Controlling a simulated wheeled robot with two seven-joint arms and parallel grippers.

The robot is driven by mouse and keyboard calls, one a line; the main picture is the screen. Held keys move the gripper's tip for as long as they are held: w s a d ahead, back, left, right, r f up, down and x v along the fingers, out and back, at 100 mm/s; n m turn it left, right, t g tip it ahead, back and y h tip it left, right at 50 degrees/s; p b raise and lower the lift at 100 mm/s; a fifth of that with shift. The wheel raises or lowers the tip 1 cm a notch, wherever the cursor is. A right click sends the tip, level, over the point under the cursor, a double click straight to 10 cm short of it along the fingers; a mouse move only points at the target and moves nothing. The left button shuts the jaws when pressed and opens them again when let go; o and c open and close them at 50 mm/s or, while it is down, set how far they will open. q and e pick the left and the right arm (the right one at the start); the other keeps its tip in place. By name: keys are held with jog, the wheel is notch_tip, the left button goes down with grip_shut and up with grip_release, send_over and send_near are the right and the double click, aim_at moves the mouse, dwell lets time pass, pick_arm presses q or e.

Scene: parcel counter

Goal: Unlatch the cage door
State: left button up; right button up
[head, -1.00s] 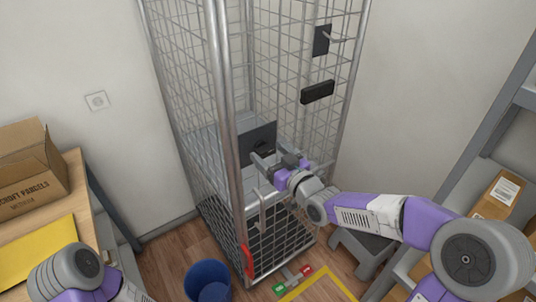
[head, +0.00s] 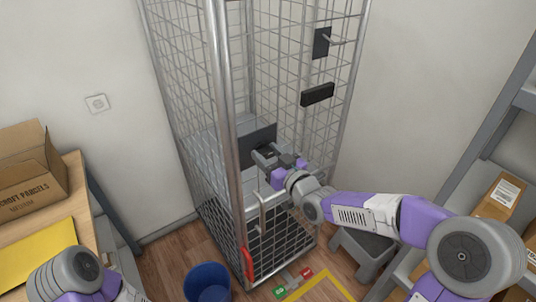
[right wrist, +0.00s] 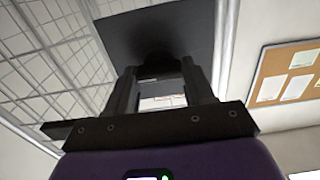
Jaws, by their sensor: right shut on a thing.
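The tall wire roll cage has a mesh door (head: 290,140) facing me. A dark square latch plate (head: 258,141) sits on the door at mid height and fills the upper part of the right wrist view (right wrist: 160,30). My right gripper (head: 264,154) is at this plate. Its fingers are shut on a dark latch knob (right wrist: 158,60) that stands out from the plate; the fingers hide much of it. The door looks closed. Only part of my left arm shows at the lower left; its gripper is out of view.
A black handle (head: 317,95) and another dark plate (head: 321,42) are higher on the cage. A blue bin (head: 207,281) and a grey step stool (head: 362,250) stand on the floor. A table with an open carton (head: 30,165) is at left, shelving with parcels (head: 497,195) at right.

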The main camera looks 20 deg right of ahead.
jog(key=shift+m, duration=0.3)
jog(key=m+p, duration=0.1)
jog(key=m, duration=0.2)
jog(key=shift+m+p, duration=0.35)
jog(key=shift+m, duration=0.05)
jog(key=m+p, duration=0.2)
jog(key=m, duration=0.2)
jog(key=shift+m, duration=0.3)
jog(key=m+p, duration=0.2)
jog(key=m, duration=0.2)
jog(key=shift+d, duration=0.1)
jog(key=m+p, duration=0.2)
jog(key=m, duration=0.2)
jog(key=shift+f+m, duration=0.15)
jog(key=shift+m, duration=0.15)
jog(key=o, duration=1)
jog(key=shift+o, duration=0.2)
